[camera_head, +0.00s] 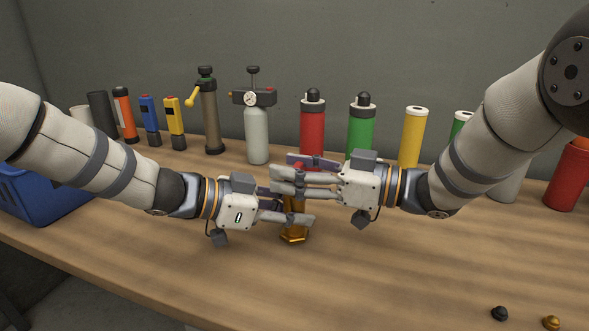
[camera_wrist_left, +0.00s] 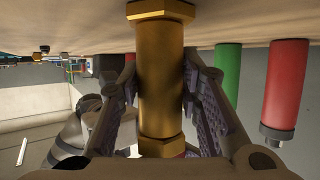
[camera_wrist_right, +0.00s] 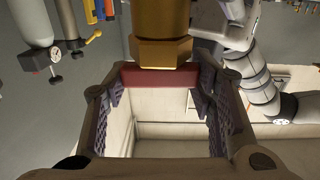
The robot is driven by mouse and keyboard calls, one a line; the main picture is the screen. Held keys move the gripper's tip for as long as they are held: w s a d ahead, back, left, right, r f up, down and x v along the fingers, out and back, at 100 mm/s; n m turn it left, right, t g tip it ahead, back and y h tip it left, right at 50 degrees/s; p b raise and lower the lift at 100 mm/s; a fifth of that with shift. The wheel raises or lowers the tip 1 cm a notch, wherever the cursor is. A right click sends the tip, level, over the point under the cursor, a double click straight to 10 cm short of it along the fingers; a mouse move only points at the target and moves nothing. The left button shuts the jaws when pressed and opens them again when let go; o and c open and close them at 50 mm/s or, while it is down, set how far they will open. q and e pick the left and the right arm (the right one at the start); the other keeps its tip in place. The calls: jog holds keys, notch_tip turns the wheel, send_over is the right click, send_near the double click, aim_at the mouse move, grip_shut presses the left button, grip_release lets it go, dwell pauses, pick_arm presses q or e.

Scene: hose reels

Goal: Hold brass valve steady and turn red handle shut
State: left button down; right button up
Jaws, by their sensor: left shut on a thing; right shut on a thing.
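The brass valve (camera_head: 294,236) stands upright on the wooden table, its hex base showing below my grippers. My left gripper (camera_head: 299,208) is shut on its body from the left. In the left wrist view the brass cylinder (camera_wrist_left: 160,75) sits between the two finger pads, with a hex collar at each end. My right gripper (camera_head: 283,174) comes from the right, above the left one, shut on the red handle (camera_head: 299,166) at the valve's top. In the right wrist view the red handle (camera_wrist_right: 160,76) spans between the pads beside the brass collar. The fingers hide much of the valve in the head view.
A row of cylinders and tools stands behind, including a red bottle (camera_head: 312,130), a green bottle (camera_head: 361,135) and a grey gauge bottle (camera_head: 257,135). A blue bin (camera_head: 45,205) is at left. Small black (camera_head: 500,313) and brass (camera_head: 551,322) parts lie front right. The front middle is clear.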

jog(key=m+t+h, duration=0.3)
jog(key=m+t, duration=0.1)
jog(key=t, duration=0.1)
jog(key=m+t+h, duration=0.3)
jog(key=t+h, duration=0.1)
jog(key=shift+a+m, duration=0.15)
jog(key=shift+m, duration=0.15)
jog(key=m+t+h, duration=0.1)
jog(key=h, duration=0.1)
jog(key=m+t+h, duration=0.1)
jog(key=m+h, duration=0.1)
jog(key=h, duration=0.1)
jog(key=shift+r, duration=0.1)
jog(key=shift+m+t+h, duration=0.5)
jog(key=shift+m+h, duration=1.3)
jog(key=shift+h, duration=0.9)
jog(key=shift+d, duration=0.2)
jog(key=o, duration=1)
jog(key=shift+o, duration=1)
